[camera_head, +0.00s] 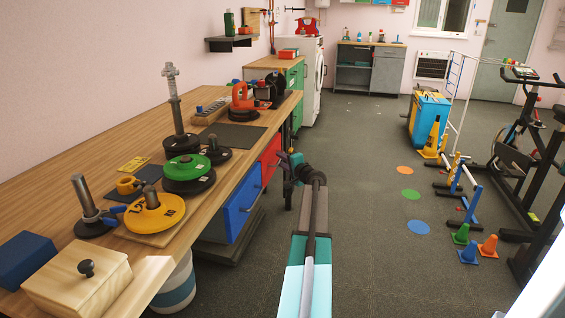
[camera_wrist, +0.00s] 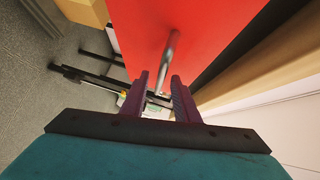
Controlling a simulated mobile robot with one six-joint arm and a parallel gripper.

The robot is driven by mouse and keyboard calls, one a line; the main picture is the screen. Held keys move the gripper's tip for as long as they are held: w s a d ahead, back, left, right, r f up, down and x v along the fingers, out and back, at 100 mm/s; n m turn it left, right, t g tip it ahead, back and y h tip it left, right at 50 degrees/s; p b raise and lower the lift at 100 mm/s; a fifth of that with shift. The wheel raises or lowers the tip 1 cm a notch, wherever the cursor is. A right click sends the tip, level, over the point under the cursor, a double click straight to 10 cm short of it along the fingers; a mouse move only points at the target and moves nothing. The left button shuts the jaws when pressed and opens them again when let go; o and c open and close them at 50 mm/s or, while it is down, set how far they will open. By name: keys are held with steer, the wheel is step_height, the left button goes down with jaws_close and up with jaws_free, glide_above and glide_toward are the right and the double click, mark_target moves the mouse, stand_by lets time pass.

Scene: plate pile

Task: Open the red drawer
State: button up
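The red drawer (camera_head: 271,156) is set in the side of the wooden workbench in the head view, beyond the blue drawer, partly hidden by my arm. In the wrist view its red front (camera_wrist: 215,35) fills the upper middle, with a grey metal bar handle (camera_wrist: 171,48) on it. My gripper (camera_wrist: 158,80) has its two dark fingers apart, and the handle's lower part shows between them in the picture. I cannot tell whether either finger touches it. In the head view my gripper (camera_head: 291,163) is beside the red drawer. Whether the drawer is fully closed is unclear.
A blue drawer (camera_head: 242,205) is nearer along the bench. The wooden workbench (camera_head: 60,180) carries weight plates, posts and a wooden box (camera_head: 78,282). A striped bucket (camera_head: 177,288) stands below. Cones and exercise equipment are at right; the floor between (camera_head: 360,220) is mostly clear.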

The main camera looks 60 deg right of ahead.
steer(key=shift+c, duration=0.4)
jaws_close()
steer(key=shift+a+f, duration=0.1)
